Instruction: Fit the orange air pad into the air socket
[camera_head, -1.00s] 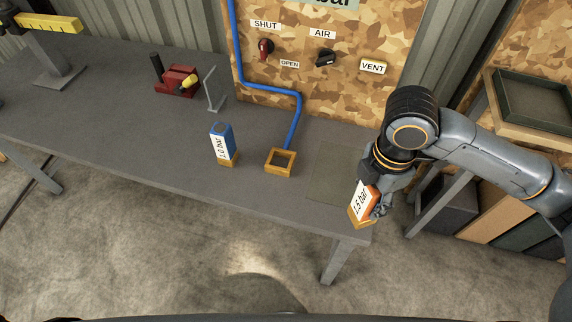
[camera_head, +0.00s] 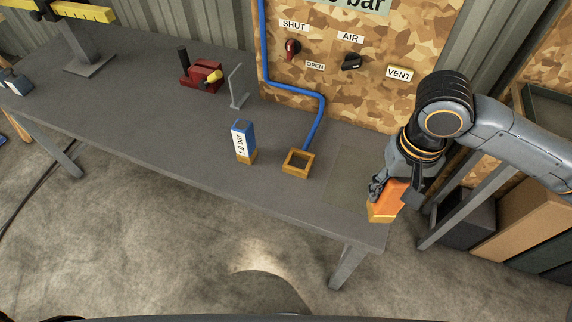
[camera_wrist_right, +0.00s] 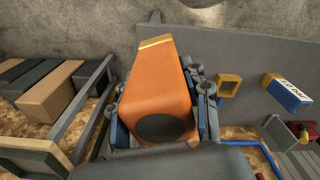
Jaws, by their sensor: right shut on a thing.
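The orange air pad (camera_head: 388,199), with a yellow-gold end, is held in my right gripper (camera_head: 398,184) over the table's front right part. In the right wrist view the pad (camera_wrist_right: 160,92) fills the space between the fingers of the gripper (camera_wrist_right: 160,115), with its gold end pointing away. The air socket, a square gold frame (camera_head: 298,162) with an open middle, sits on the table left of the pad, at the end of a blue pipe. The socket (camera_wrist_right: 229,85) also shows right of the pad in the wrist view, apart from it. My left gripper is not in view.
A blue 1.0 bar pad (camera_head: 244,141) stands upright left of the socket. A camouflage panel (camera_head: 355,85) with SHUT/OPEN and AIR knobs and a VENT label stands behind. A red device (camera_head: 202,76) and thin grey upright (camera_head: 238,86) stand further left.

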